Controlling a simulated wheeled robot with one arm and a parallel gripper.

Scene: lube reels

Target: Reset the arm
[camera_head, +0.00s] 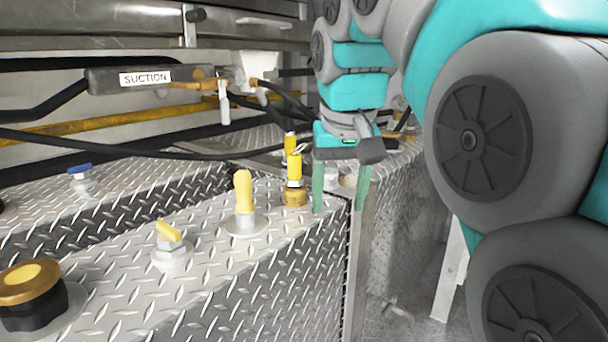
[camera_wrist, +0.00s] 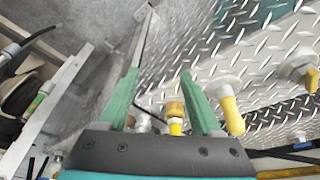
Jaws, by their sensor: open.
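My arm, teal and grey, fills the right of the head view and bends down to my gripper (camera_head: 341,188). Its two green fingers point down and stand apart, with nothing between them, at the edge of the diamond-plate box (camera_head: 205,290). A yellow-topped brass fitting (camera_head: 294,178) stands just left of the gripper. In the wrist view the open fingers of my gripper (camera_wrist: 158,72) reach up the picture. The brass fitting (camera_wrist: 175,118) shows beyond and between the fingers; I see no contact.
A yellow handle (camera_head: 244,192), a small yellow valve (camera_head: 169,236) and a brass cap (camera_head: 28,284) stand on the box. A SUCTION-labelled handle (camera_head: 145,78) and black hoses hang behind. A grey gap with floor lies right of the box.

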